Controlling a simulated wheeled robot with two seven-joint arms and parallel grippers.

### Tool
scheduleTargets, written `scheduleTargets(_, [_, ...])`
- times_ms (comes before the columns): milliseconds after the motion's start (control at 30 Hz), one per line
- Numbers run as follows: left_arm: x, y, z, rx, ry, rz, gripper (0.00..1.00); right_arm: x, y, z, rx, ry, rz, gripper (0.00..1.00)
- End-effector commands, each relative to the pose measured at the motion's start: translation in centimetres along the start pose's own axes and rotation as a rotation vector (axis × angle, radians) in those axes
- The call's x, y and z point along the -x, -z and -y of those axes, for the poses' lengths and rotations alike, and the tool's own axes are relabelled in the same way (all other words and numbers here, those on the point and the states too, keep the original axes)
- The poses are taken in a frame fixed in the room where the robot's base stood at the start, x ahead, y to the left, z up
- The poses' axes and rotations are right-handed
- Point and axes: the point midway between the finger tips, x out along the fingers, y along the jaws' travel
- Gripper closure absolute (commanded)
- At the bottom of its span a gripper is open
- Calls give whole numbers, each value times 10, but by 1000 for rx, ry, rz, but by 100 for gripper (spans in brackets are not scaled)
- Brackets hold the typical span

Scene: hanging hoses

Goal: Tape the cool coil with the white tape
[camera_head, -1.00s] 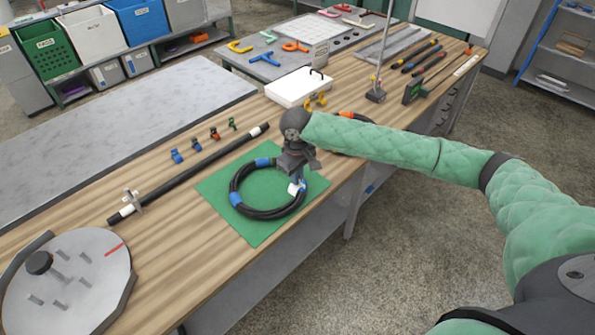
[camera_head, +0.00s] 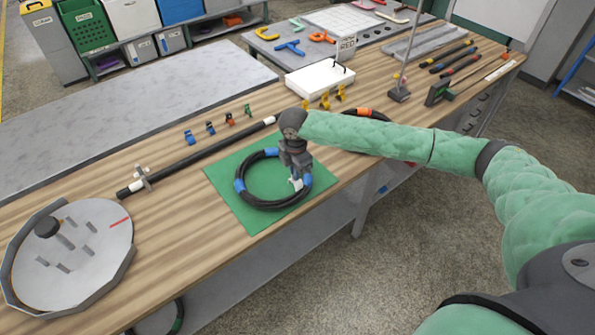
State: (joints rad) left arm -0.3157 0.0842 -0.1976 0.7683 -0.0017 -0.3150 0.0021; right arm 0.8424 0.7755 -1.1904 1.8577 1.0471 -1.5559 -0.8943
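A black coil (camera_head: 262,204) of hose lies on a green mat (camera_head: 225,172), with blue bands on its left side, its far side and its right side. My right gripper (camera_head: 297,180) points down over the coil's right side. A small white piece (camera_head: 296,185), which looks like white tape, shows at its fingertips beside a blue band on the coil. The fingers are small and dark, so I cannot tell whether they are closed on the white piece or the coil. My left gripper is not in view.
A black bar (camera_head: 200,155) lies left of the mat, with small coloured clips (camera_head: 210,127) behind it. A round pegged disc (camera_head: 75,245) is at the near left. A white box (camera_head: 318,82) and an orange-marked coil (camera_head: 364,112) lie farther back. Wood between disc and mat is clear.

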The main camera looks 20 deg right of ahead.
Motion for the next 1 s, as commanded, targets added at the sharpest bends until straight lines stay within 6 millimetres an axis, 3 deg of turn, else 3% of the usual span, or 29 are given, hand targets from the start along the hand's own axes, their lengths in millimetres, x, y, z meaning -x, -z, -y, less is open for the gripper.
scheduleTargets(233, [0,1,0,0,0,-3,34,0,0,0,109,0,0,100])
scheduleTargets(1000, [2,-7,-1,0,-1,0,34,1,0,0,112,0,0,100])
